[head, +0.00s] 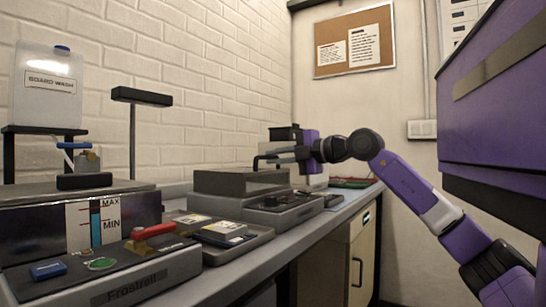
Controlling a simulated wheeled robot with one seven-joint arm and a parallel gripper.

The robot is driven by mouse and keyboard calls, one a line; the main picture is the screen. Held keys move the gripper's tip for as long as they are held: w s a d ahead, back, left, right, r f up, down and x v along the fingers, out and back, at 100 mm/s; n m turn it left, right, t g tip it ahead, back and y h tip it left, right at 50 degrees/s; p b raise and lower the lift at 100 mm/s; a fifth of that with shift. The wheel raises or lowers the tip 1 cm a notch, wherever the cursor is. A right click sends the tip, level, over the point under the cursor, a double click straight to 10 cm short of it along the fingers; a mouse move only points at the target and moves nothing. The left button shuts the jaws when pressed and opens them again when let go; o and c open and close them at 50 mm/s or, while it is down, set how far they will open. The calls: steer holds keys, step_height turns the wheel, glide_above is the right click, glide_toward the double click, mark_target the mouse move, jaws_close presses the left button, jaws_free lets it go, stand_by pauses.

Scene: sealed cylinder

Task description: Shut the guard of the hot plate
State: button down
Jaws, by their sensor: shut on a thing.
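The hot plate (292,210) is a low grey unit with dark knobs on its front, standing midway along the bench. My gripper (262,160) reaches in from the right at the guard's upper edge. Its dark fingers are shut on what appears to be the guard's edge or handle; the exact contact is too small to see.
A Frostrell unit (150,284) with a red lever (150,237) stands at the near left. A tray (250,247) with small boxes lies before the hot plate. A board wash bottle (48,95) stands at the back left. A white brick wall runs behind the bench.

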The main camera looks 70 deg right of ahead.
steer(key=shift+f, duration=0.65)
steer(key=c, duration=1.5)
jaws_free()
steer(key=shift+o, duration=0.2)
steer(key=shift+r, duration=0.2)
steer(key=shift+s, duration=0.15)
steer(key=p+v, duration=0.2)
steer(key=v, duration=0.5)
steer(key=shift+s, duration=0.3)
